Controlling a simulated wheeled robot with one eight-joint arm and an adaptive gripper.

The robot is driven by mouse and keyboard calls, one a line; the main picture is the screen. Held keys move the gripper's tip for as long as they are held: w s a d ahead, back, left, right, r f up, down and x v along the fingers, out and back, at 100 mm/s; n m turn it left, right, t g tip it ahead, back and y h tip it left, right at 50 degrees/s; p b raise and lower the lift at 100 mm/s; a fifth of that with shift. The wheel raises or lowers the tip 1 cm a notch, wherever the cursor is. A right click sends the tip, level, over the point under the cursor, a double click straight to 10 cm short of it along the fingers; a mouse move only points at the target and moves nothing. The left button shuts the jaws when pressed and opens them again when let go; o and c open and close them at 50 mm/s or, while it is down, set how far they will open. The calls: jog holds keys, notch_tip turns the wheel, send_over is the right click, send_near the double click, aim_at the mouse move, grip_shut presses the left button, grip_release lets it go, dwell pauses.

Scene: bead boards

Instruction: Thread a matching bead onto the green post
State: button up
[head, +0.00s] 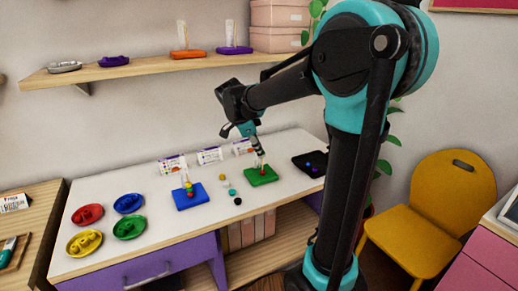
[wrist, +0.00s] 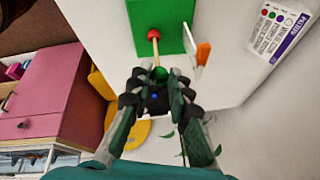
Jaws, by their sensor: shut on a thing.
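The green board (head: 259,178) lies on the white table, and its corner fills the top of the wrist view (wrist: 171,12). A thin wooden post stands on it with a red bead (wrist: 154,34) low down. My gripper (wrist: 160,82) is shut on a green bead (wrist: 160,73), at the post's near end in the wrist view. The bead appears in line with the post; I cannot tell whether the post's tip is inside its hole. In the head view my gripper (head: 259,151) is just above the green board, and the held bead is too small to make out.
A blue board (head: 181,203) with beaded posts stands left. Loose beads, including a yellow one (head: 222,177) and a black one (head: 238,201), lie between the boards. A black tray (head: 302,158) is right of the green board. An orange piece (wrist: 203,52) stands close beside the post.

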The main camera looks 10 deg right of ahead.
jog(key=shift+f, duration=0.25)
jog(key=shift+f, duration=0.3)
jog(key=o, duration=0.8)
jog(key=shift+o, duration=0.2)
jog(key=v, duration=1.2)
